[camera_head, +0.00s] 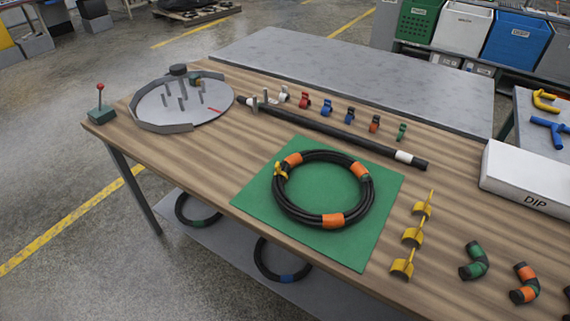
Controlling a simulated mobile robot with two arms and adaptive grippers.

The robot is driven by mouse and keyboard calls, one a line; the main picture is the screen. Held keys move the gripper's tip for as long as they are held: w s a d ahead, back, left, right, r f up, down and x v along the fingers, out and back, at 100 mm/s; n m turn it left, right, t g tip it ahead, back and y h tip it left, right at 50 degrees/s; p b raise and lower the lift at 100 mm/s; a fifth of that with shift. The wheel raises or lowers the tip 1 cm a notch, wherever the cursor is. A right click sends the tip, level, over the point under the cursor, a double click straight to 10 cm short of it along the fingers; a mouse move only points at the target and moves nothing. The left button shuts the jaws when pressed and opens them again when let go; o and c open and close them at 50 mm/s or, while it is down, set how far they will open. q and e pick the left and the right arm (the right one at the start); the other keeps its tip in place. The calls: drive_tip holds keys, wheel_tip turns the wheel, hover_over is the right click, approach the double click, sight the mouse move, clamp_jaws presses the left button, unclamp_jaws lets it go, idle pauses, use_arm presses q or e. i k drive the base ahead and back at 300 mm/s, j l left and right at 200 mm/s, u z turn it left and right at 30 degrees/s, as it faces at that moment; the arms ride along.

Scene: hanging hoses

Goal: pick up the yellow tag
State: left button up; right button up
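A small yellow tag (281,170) sits at the upper left of a coiled black hose (283,206), against the coil. The coil has orange bands and lies on a green mat (255,195) on the wooden table. Three other yellow tag-like pieces stand in a row right of the mat: a far one (423,208), a middle one (412,236) and a near one (403,266). Each has a flat fin and a dark round end. Neither of my grippers shows in the head view.
A straight black hose (320,127) lies behind the mat, with several small coloured clamps beyond it. A round grey fixture (180,127) with upright pins stands at left. A white box (525,180) and elbow pieces (474,262) are at right.

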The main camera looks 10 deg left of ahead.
sight(414, 233)
drive_tip(key=k+l+u, duration=0.2)
drive_tip(key=l, duration=0.55)
drive_tip(key=k+l+u, duration=0.2)
drive_tip(key=k+l, duration=0.3)
drive_tip(key=l, duration=0.25)
drive_tip(key=k+l+u, duration=0.25)
drive_tip(key=k+l, duration=0.15)
drive_tip(key=l, duration=0.25)
drive_tip(key=k+l+u, duration=0.2)
drive_tip(key=k+l, duration=0.25)
drive_tip(key=l, duration=0.15)
